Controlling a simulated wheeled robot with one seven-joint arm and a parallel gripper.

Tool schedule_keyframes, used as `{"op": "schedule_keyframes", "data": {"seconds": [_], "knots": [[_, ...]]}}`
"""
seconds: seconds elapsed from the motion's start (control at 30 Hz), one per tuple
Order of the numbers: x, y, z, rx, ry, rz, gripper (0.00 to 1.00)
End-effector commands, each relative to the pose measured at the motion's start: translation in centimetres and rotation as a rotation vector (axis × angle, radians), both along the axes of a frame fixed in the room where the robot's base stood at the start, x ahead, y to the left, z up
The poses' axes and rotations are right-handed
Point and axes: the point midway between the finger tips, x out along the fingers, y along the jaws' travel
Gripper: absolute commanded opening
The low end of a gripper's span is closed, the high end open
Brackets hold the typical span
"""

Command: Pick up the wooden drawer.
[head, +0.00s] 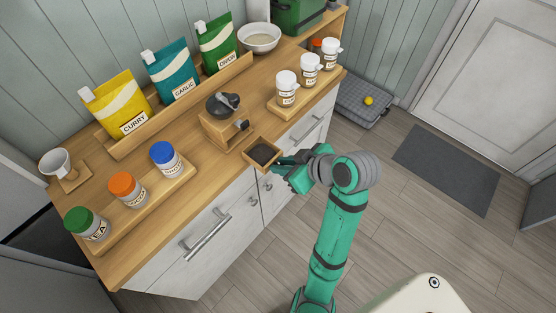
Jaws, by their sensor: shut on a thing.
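The wooden drawer (248,158) is a small open tray with dark contents or a dark inside. It is at the front edge of the wooden counter, just in front of a wooden box with a dark grinder top (223,108). The drawer looks apart from the box, but whether it still touches the counter is hard to tell. My gripper (281,163) reaches in from the right and is shut on the drawer's near right side. My fingertips are small and partly hidden in this view.
Jars with blue, orange and green lids stand on a wooden tray (146,200) at left. Several spice bags stand in a rack (182,106) behind. White-capped jars (286,90) stand at right. White cabinet fronts (205,250) with handles lie below. The floor at right is mostly clear.

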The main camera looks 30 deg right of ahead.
Motion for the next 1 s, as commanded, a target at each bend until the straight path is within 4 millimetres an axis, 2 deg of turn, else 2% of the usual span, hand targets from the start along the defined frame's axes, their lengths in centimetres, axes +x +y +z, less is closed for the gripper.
{"op": "schedule_keyframes", "data": {"seconds": [0.6, 1.0], "knots": [[-2.8, -1.1, 0.0, 0.000, -0.001, -0.003, 0.00], [-3.9, -1.4, 0.0, 0.002, 0.000, 0.000, 0.00]]}}
